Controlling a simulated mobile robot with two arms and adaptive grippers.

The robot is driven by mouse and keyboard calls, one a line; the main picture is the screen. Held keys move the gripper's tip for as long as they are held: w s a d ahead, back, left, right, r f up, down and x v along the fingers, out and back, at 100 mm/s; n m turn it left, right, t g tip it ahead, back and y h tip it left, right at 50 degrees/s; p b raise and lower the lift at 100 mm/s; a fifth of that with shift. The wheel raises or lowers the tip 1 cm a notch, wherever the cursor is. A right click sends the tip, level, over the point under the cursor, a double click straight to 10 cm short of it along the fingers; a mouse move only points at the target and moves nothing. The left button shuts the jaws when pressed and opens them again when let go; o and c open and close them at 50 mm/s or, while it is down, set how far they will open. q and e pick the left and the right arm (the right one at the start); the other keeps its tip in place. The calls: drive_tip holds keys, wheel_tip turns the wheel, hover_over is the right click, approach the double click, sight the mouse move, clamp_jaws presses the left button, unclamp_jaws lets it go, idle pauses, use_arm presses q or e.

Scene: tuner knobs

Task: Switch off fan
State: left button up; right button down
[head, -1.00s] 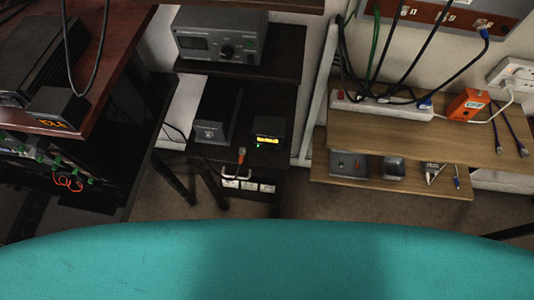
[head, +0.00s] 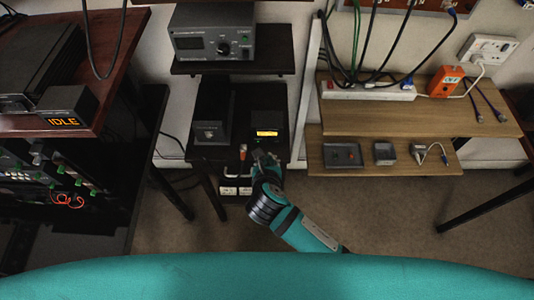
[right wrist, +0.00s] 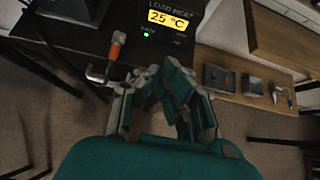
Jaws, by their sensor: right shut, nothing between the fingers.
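I cannot pick out a fan for certain. A small black box with a lit yellow display (head: 267,133) stands on the middle black shelf. In the right wrist view its display (right wrist: 170,20) reads "LOAD HEAT" and 25 °C, with a green light below it. An orange-tipped part (right wrist: 118,45) stands at the shelf's front, left of the box; it also shows in the head view (head: 243,151). My right gripper (head: 262,160) is shut and empty, just in front of the box. Its fingers also show in the right wrist view (right wrist: 153,84). My left gripper is not in view.
A grey unit with a knob (head: 212,46) stands on the upper shelf. A dark box reading "IDLE" (head: 62,120) sits at left. A wooden bench (head: 460,110) with a white power strip (head: 367,93) and an orange device (head: 446,80) is at right.

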sight(267, 143)
drive_tip(key=shift+w+r, duration=0.1)
drive_tip(key=shift+r, duration=0.1)
drive_tip(key=x, duration=1)
drive_tip(key=shift+b, duration=0.35)
